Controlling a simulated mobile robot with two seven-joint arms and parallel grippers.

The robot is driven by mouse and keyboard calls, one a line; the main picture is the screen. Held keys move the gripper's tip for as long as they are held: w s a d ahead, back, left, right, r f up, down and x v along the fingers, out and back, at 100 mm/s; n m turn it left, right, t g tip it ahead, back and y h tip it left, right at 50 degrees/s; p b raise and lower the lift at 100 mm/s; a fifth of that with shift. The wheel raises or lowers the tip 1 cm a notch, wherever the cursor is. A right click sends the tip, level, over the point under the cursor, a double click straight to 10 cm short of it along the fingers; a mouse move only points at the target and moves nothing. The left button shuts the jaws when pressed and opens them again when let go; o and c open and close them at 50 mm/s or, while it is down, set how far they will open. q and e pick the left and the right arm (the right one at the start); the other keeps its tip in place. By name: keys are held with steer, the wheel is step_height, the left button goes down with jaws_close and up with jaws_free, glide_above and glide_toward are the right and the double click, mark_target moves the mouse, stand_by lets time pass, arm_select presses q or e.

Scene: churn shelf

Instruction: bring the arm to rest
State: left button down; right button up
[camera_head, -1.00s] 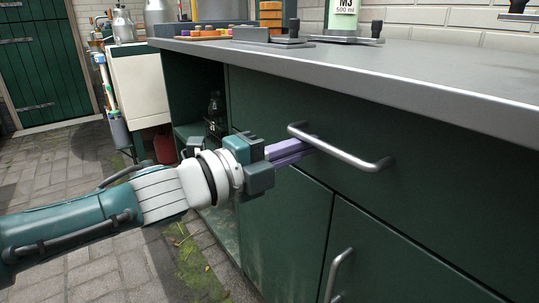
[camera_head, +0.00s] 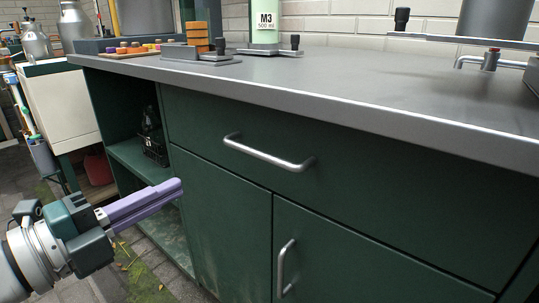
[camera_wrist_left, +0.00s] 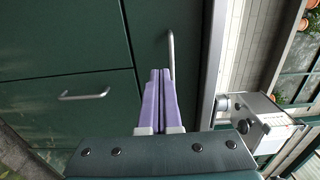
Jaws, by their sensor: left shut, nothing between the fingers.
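My left gripper (camera_head: 180,187) is at the lower left in the head view, with its purple fingers together and nothing between them. It is in front of the green cabinet, below and left of the drawer handle (camera_head: 268,154), and apart from it. In the left wrist view the shut purple fingers (camera_wrist_left: 160,76) point at the cabinet front, and the drawer handle (camera_wrist_left: 171,58) shows just beside their tips. The drawer (camera_head: 350,165) looks closed. My right gripper is not in view.
The grey worktop (camera_head: 300,85) juts out above the drawer. On it stand a bottle marked M3 (camera_head: 264,25), a stack of orange blocks (camera_head: 196,38) and a metal tap (camera_head: 482,60). A door handle (camera_head: 286,268) sticks out low down. An open shelf bay (camera_head: 130,158) holds a dark crate (camera_head: 155,148).

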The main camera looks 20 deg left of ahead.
arm_select(q)
step_height(320, 180, up, 15)
steer(key=s+n+g+y+p, duration=0.35)
steer(key=n+y+p, duration=0.35)
steer(key=n+p, duration=0.85)
steer(key=s+d+r+n+g+h+p, duration=0.15)
steer(key=s+d+r+g+p, duration=0.3)
steer(key=s+r+p, duration=0.5)
steer(key=s+d+r+n+g+p, duration=0.3)
steer(key=s+r+g+p, duration=0.3)
steer(key=p, duration=0.7)
step_height(320, 180, up, 36)
steer(key=p, duration=3.5)
steer(key=shift+s+a+r+t+p, duration=0.25)
steer(key=shift+s+a+t+p, duration=0.05)
steer(key=shift+s+a+p, duration=0.1)
steer(key=shift+f+y, duration=0.1)
steer(key=shift+y, duration=0.15)
